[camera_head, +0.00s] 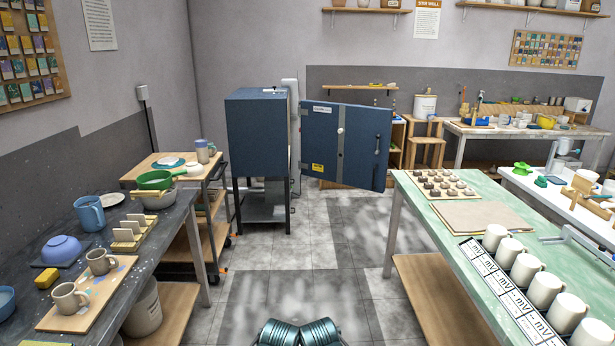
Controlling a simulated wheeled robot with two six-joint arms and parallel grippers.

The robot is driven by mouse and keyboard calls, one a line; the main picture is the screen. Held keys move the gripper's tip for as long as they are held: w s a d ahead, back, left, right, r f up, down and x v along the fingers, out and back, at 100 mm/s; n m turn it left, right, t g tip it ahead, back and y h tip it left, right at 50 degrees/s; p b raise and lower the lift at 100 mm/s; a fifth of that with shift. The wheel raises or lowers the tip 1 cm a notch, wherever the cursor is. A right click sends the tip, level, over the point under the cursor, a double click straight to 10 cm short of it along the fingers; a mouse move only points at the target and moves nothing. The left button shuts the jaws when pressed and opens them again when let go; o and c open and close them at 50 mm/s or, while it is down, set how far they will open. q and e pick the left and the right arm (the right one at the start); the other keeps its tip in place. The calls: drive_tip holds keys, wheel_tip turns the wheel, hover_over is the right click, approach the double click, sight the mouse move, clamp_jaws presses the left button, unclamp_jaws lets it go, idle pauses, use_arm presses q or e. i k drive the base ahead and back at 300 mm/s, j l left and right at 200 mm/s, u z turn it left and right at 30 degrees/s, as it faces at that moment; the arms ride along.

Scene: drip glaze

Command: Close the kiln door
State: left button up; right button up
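The kiln (257,140) is a dark blue box on a metal stand with a lower shelf, standing ahead near the back wall. Its door (357,150) is blue, with grey straps, a yellow label and a dark vertical handle (377,145) near its right edge. The door stands wide open, swung out to the right of the kiln body. The kiln's inside is hidden from this angle. Neither of my grippers is in view; only a teal ribbed part of my own body shows at the bottom middle.
A dark table (60,328) with mugs and bowls is at the left, with a wooden cart (138,176) behind it. A green-topped table (412,192) with white mugs stands at the right. The tiled floor (300,262) between them is clear up to the kiln.

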sight(348, 158)
drive_tip(key=i+l+u, duration=0.1)
drive_tip(key=i, duration=0.75)
drive_tip(key=i+l, duration=0.15)
drive_tip(key=i, duration=0.7)
drive_tip(key=i+l+u, duration=0.1)
drive_tip(key=i+l, duration=0.15)
drive_tip(key=i, duration=0.15)
drive_tip(key=i+l, duration=0.45)
drive_tip(key=l, duration=0.15)
drive_tip(key=i+l+z, duration=0.15)
drive_tip(key=l, duration=0.2)
drive_tip(key=i+l, duration=0.2)
drive_tip(key=i+u, duration=0.4)
drive_tip(key=i, duration=0.2)
